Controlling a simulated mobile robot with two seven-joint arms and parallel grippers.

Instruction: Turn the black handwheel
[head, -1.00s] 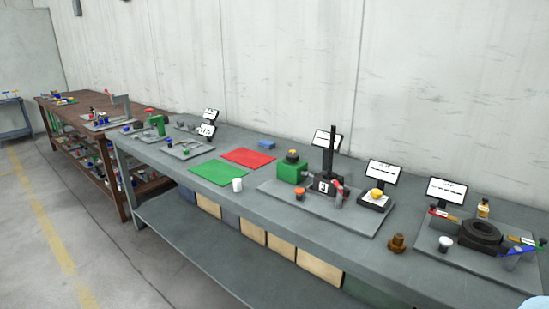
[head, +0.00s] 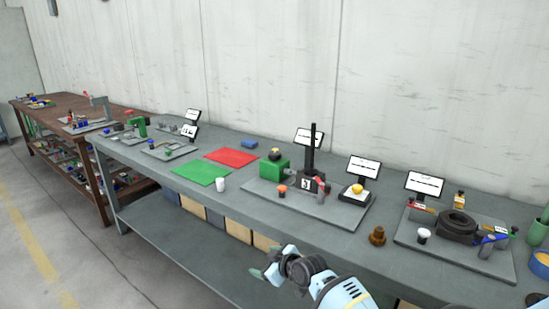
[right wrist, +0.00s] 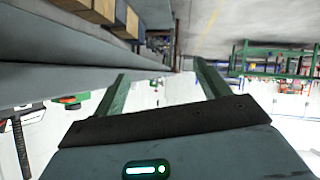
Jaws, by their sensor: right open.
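A thick black ring-shaped wheel (head: 459,222) lies flat on a dark block on the right-hand grey plate (head: 408,238) in the head view. A smaller black knob (head: 275,154) sits on top of a green box (head: 268,168) on the middle plate. I cannot tell for sure which is the handwheel; the ring looks most like one. My right gripper (head: 266,273) is low in front of the bench edge, apart from both. In the right wrist view its two green fingers (right wrist: 160,78) are spread with nothing between them. My left gripper is not in view.
A brown knobbed part (head: 377,236) stands near the front edge. A white cup (head: 220,184) is by the green mat (head: 199,172). A green cup (head: 539,230) stands far right.

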